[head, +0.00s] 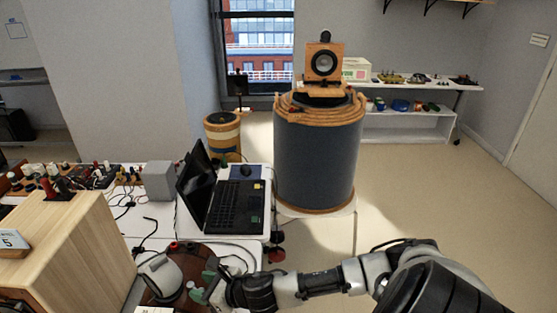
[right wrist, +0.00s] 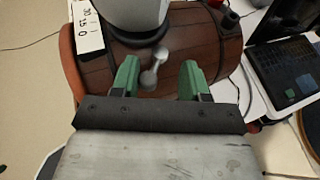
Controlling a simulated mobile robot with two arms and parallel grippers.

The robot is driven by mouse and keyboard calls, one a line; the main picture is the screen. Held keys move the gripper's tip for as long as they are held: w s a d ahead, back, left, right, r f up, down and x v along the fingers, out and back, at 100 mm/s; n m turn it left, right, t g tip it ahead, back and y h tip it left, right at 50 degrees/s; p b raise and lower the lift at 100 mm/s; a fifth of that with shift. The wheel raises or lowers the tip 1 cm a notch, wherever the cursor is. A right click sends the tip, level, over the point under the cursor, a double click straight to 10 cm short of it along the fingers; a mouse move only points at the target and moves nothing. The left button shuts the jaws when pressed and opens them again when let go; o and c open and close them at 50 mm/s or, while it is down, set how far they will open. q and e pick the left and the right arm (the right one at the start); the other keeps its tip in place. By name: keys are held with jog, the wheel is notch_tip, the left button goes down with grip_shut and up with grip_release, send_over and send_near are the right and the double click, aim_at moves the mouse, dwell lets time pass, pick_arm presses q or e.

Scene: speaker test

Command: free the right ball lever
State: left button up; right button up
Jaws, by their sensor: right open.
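In the right wrist view a small grey ball lever (right wrist: 153,68), with a ball at each end, stands at a dark wooden barrel-like body (right wrist: 205,45). A pale grey rounded part (right wrist: 135,14) sits above it. My right gripper (right wrist: 160,78) is open, with its green fingers on either side of the lever; a gap shows on both sides, wider on the right. Whether a finger touches it I cannot tell. In the head view the right gripper (head: 203,286) is at the bottom, beside the pale rounded part (head: 161,274). My left gripper is not in view.
A wooden box (head: 75,250) stands at the left. An open laptop (head: 235,205) lies on the white table behind the gripper. A large dark drum (head: 318,155) carries a speaker (head: 324,62). A white label card (right wrist: 88,25) lies by the barrel. The floor at right is clear.

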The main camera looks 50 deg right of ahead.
jog(key=s+d+r+n+g+y+b, duration=0.1)
jog(key=s+d+r+b, duration=0.1)
jog(key=s+d, duration=0.15)
jog(key=s+d+r+n+y+b, duration=0.1)
jog(key=s+d+r+b, duration=0.15)
jog(key=s, duration=0.25)
jog(key=w+d+f+m+h+b, duration=0.1)
jog(key=d+f+m+h+b, duration=0.1)
jog(key=d+f+m, duration=0.4)
jog(key=w+d+f+m+h+b, duration=0.2)
jog(key=d+f+m+b, duration=0.2)
jog(key=f, duration=1.2)
jog(key=d+m, duration=0.3)
jog(key=d, duration=0.1)
jog(key=shift+d+m+t, duration=0.2)
jog(key=shift+m+t, duration=0.1)
jog(key=shift+a+f, duration=0.1)
